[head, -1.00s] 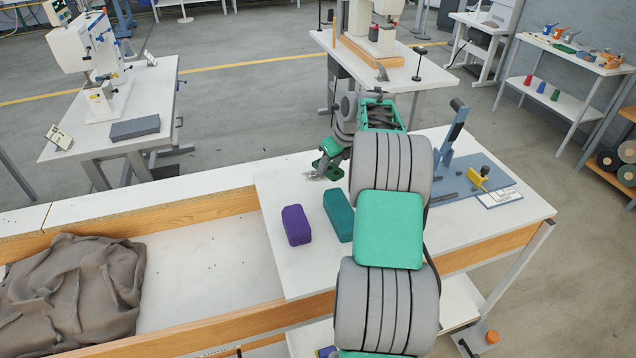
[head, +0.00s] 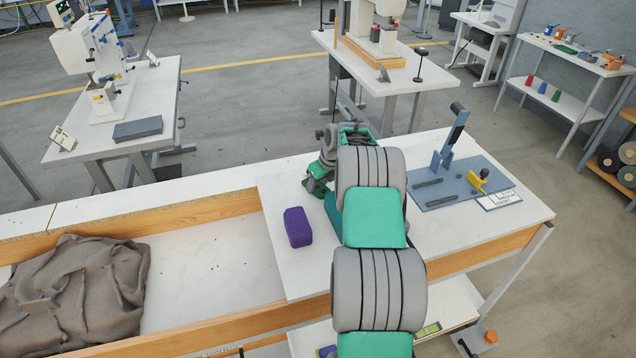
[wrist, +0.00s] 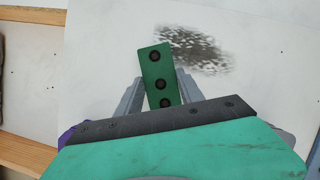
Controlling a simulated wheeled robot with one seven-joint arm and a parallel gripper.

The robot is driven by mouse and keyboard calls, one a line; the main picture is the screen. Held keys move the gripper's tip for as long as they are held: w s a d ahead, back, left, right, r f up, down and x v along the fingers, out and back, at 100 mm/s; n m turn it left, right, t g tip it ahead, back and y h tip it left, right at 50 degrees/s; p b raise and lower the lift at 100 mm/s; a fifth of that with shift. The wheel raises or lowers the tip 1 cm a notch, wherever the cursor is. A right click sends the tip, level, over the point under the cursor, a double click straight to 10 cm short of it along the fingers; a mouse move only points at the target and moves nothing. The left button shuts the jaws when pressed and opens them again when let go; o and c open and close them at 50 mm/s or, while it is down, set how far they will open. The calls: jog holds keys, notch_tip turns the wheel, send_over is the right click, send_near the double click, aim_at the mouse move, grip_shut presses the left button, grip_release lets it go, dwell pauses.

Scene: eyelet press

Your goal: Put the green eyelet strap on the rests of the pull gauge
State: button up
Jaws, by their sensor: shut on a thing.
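The green eyelet strap (wrist: 155,68) shows in the wrist view, with several dark round eyelets along it. My gripper (wrist: 160,92) is shut on it, with one grey finger on each side, and the strap's far end sticks out past the fingers. Its near end is hidden by the gripper body. In the head view my gripper (head: 315,188) is over the left part of the table, apart from the pull gauge. The pull gauge (head: 471,177) stands at the right, with a blue base, an upright lever and a yellow part. Its two dark bar rests (head: 440,201) look empty.
A purple block (head: 298,227) lies left of my arm. A teal block (head: 331,208) is mostly hidden behind the arm. A printed card (head: 499,200) lies by the gauge. Grey cloth (head: 75,290) lies in the tray at left. A dark smudge (wrist: 192,50) marks the white table.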

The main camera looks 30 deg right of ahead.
jog(key=o, duration=1.3)
jog(key=shift+f, duration=0.1)
